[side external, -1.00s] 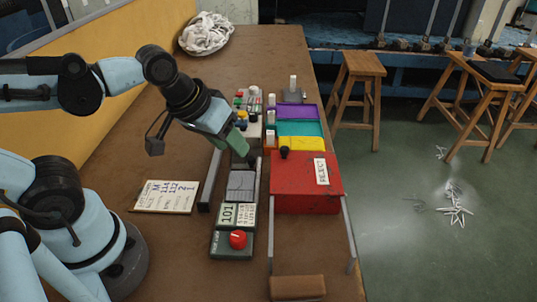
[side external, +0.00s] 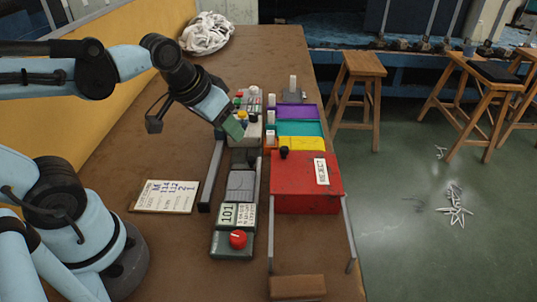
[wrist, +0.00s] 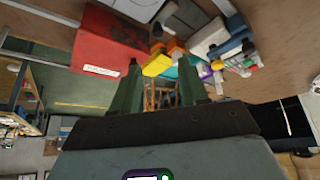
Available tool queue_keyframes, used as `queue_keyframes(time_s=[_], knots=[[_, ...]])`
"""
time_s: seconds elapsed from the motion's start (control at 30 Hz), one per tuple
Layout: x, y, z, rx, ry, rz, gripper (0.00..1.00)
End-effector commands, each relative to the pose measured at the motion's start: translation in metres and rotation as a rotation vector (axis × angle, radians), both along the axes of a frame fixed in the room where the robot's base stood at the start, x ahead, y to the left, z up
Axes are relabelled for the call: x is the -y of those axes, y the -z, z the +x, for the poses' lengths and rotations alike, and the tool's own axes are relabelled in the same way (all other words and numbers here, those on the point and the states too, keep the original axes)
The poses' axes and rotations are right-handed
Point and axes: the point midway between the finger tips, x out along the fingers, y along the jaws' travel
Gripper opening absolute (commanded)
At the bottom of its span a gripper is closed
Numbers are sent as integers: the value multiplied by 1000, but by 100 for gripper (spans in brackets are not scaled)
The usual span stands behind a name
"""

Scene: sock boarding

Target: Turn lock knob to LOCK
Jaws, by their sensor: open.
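A red round knob (side external: 237,239) with a pale mark sits on a dark green box at the near end of the station. A control panel (side external: 254,118) with several small coloured buttons or knobs stands farther back. No LOCK lettering is readable, so I cannot tell which knob is the lock knob. My gripper (side external: 236,128) hangs above the table just in front of the panel, well away from the red knob. In the wrist view its two green fingers (wrist: 160,66) are apart with nothing between them.
A red REJECT box (side external: 290,190) with metal rails stands right of the station. Purple, teal and yellow trays (side external: 299,129) lie behind it. A grey block (side external: 241,184) and a 101 display (side external: 227,214) line the station. A printed card (side external: 166,196) lies left on open table.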

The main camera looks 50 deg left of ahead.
Motion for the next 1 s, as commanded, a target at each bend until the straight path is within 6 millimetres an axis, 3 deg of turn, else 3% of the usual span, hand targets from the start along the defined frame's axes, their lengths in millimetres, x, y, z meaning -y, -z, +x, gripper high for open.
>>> queue_keyframes(time_s=[0.1,0.2,0.27,0.43,0.6,0.7,1.0], knots=[[0,0,0,0,0,0,44],[3,0,-1,-7,-3,-7,59],[10,1,-2,-26,-11,-25,59],[54,4,-19,-169,-99,-120,59],[102,5,-51,-354,-252,-164,59],[120,3,-69,-432,-337,-154,59],[136,3,-91,-506,-457,-124,59]])
